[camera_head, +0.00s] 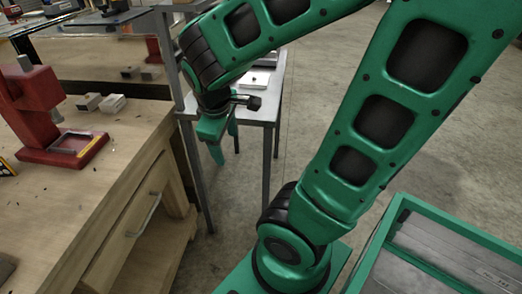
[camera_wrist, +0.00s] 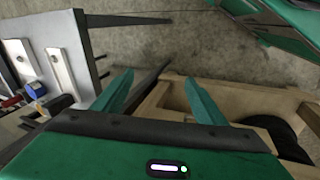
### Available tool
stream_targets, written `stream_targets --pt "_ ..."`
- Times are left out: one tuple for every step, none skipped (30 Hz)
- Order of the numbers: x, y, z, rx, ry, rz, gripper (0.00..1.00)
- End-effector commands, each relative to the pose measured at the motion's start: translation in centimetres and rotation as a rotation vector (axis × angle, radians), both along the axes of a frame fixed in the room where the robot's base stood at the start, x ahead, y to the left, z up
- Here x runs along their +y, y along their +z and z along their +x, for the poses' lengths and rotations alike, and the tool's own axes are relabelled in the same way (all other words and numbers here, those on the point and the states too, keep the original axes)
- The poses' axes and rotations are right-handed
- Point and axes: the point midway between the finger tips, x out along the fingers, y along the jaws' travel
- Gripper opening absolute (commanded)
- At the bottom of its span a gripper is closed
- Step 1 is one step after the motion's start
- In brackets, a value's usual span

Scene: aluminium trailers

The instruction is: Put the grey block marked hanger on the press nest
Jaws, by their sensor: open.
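A red press (camera_head: 38,105) stands on the wooden bench at the left of the head view. Its nest (camera_head: 76,144) looks like a pale frame on the red base. Two small grey blocks (camera_head: 89,101) (camera_head: 112,103) lie side by side on the bench behind the press base. Their markings are too small to read, so I cannot tell which one is marked hanger. My gripper (camera_head: 222,150) hangs beyond the bench's right edge, pointing down, apart from the blocks. In the wrist view its two green fingers (camera_wrist: 160,97) are spread with nothing between them.
A grey metal table (camera_head: 262,103) stands behind my gripper; its top with pale plates (camera_wrist: 60,70) shows in the wrist view. More small grey blocks (camera_head: 130,72) lie farther back. A green-rimmed tray (camera_head: 396,212) is at lower right. Open floor (camera_head: 325,90) lies beyond my arm.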

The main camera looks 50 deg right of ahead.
Motion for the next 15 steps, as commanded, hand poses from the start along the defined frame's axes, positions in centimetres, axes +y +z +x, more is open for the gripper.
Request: stream_targets --pt "-1.3 0.4 -2.0 0.001 -0.159 0.062 0.65" --pt "-1.7 0.5 -3.2 0.005 -0.249 0.098 0.65" --pt "-2.2 0.7 -4.7 0.012 -0.364 0.142 0.65" --pt "-2.4 0.8 -5.8 0.017 -0.445 0.173 0.65" --pt "-2.6 1.0 -6.8 0.022 -0.520 0.202 0.65" --pt "-2.7 1.2 -8.0 0.030 -0.613 0.237 0.65" --pt "-2.8 1.4 -8.8 0.035 -0.674 0.259 0.65" --pt "-2.8 1.5 -9.6 0.040 -0.730 0.280 0.65" --pt "-2.8 1.7 -10.4 0.047 -0.793 0.302 0.65" --pt "-2.7 1.8 -10.9 0.050 -0.833 0.316 0.65" --pt "-2.7 2.0 -11.4 0.055 -0.867 0.328 0.65" --pt "-2.7 2.1 -11.8 0.059 -0.903 0.339 0.69" --pt "-2.6 2.1 -12.1 0.062 -0.921 0.345 0.69" --pt "-2.6 2.2 -12.2 0.064 -0.936 0.350 0.69" --pt "-2.6 2.2 -12.4 0.065 -0.948 0.354 0.69"
